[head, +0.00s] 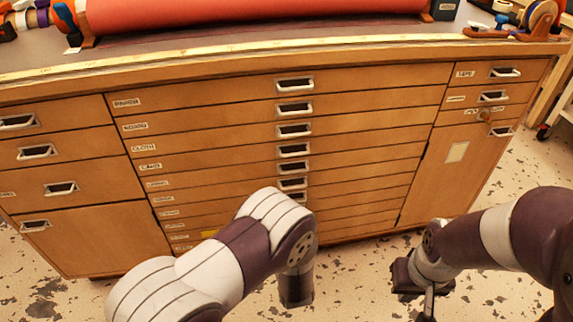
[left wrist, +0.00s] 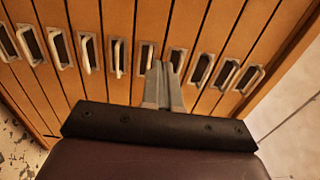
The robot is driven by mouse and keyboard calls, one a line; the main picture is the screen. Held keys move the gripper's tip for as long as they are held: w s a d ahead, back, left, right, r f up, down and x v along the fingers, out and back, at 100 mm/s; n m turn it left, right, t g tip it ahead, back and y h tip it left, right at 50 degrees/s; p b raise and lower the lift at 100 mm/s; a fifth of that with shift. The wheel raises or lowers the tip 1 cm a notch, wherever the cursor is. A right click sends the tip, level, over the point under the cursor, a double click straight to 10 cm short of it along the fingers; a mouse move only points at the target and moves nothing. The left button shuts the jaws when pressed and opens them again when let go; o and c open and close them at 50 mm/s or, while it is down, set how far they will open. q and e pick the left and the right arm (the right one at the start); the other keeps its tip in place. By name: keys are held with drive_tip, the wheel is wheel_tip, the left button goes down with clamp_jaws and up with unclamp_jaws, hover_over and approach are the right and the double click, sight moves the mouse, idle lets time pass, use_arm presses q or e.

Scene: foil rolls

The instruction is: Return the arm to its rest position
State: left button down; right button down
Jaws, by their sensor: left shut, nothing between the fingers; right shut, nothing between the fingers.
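My left arm (head: 235,255) reaches up from the bottom middle of the head view and bends down in front of the drawers. Its gripper does not show clearly there. In the left wrist view my left gripper (left wrist: 162,82) is shut and empty, with the drawer fronts and metal handles behind it. My right gripper (head: 428,303) is at the lower right of the head view, over the floor in front of the cabinet. It hangs down, shut and empty, and is partly cut off by the bottom edge.
A wooden cabinet (head: 345,130) with labelled drawers and metal handles spans the view. A red roll (head: 250,10) lies on its top, with a yellow measuring strip (head: 330,44) along the front edge. Speckled floor (head: 365,275) is bare between my arms.

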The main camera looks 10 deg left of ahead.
use_arm(q)
drive_tip(key=s+d+f+n+g+h, duration=0.2)
drive_tip(key=s+f+n+g+h, duration=0.1)
drive_tip(key=f+g, duration=0.2)
drive_tip(key=s+d+f+n+g+h, duration=0.3)
drive_tip(key=f+g, duration=0.1)
drive_tip(key=f, duration=0.2)
drive_tip(key=s+a+r+n+g, duration=0.75)
drive_tip(key=s+a+r, duration=0.5)
drive_tip(key=s, duration=0.35)
wheel_tip(320, 180, up, 37)
drive_tip(key=w+a+p, duration=0.2)
drive_tip(key=p, duration=3.2)
drive_tip(key=shift+r+n+t, duration=0.2)
drive_tip(key=shift+n+t, duration=0.15)
drive_tip(key=shift+n, duration=0.1)
